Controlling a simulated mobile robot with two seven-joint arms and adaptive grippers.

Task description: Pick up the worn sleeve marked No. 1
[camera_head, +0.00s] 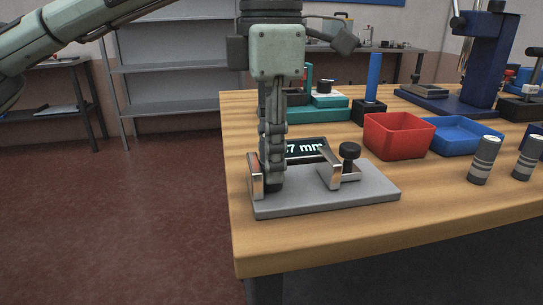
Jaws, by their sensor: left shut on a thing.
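My left gripper (272,172) points straight down over the grey gauge plate (350,196) at the table's front left. It is shut on a dark sleeve (271,186), mostly hidden by the fingers; only its low dark end shows, between the gauge's metal posts. No number can be read on it. Two dark sleeves with grey bands stand upright at the right, one nearer (484,161) and one at the right edge (528,158); I cannot read any number on them. My right gripper is not in view.
The gauge has a display ending in "7 mm" (307,149), partly hidden, and a black knob (350,151). A red bin (398,134) and a blue tray (461,137) stand behind. A blue press (480,65) is at the back right. The wooden table's front strip (400,232) is clear.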

